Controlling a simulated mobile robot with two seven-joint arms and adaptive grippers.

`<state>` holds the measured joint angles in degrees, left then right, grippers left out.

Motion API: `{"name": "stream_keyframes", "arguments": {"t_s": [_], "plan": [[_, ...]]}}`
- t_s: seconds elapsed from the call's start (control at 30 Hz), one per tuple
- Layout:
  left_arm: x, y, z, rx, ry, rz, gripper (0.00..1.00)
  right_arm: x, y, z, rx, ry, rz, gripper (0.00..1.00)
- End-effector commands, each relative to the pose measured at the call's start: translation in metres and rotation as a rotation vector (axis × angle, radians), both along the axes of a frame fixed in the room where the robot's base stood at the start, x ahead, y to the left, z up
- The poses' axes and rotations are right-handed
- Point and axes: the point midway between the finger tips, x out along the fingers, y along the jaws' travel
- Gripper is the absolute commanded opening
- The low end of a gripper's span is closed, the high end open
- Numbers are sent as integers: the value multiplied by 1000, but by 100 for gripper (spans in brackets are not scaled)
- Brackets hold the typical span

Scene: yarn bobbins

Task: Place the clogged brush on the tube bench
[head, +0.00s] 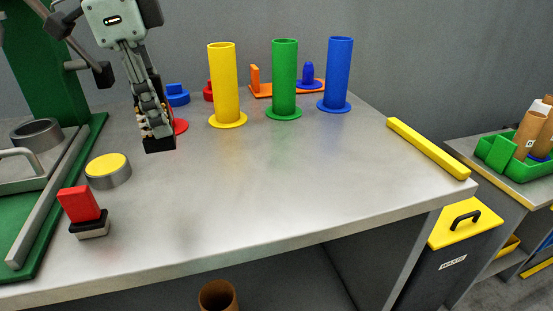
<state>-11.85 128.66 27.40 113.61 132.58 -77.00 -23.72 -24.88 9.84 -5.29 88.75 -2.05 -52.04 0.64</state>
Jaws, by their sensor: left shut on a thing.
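My left gripper (158,132) comes down from the upper left and is shut above the left part of the grey metal bench (250,180). It is shut on a small dark thing with tan tufts (142,122) along its left side, which looks like the clogged brush. The fingers hide most of it, and I cannot tell whether it touches the bench top. A red-handled block with a black base and pale underside (82,212) stands at the bench's front left. My right gripper is not in view.
Yellow (223,85), green (285,80) and blue (338,75) tubes stand upright at the back. A yellow-topped round tin (108,171) is at left, beside a green-framed machine (45,215). A yellow bar (428,148) lines the right edge. The bench's front middle is clear.

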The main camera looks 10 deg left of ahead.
Motion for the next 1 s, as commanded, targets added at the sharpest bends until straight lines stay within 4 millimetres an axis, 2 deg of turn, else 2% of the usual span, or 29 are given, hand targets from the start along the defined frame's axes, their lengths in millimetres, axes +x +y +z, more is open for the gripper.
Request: {"name": "stream_keyframes", "arguments": {"t_s": [0.23,0.5,0.67,0.87,1.0], "plan": [[0,0,-5,1,1,0,0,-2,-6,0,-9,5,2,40],[-1,0,-52,1,3,1,0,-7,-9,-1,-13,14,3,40],[0,0,-67,2,1,1,0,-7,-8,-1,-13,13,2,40],[-1,0,-95,2,3,2,0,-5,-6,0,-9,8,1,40],[0,0,-100,0,-1,1,0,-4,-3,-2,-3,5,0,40]]}}
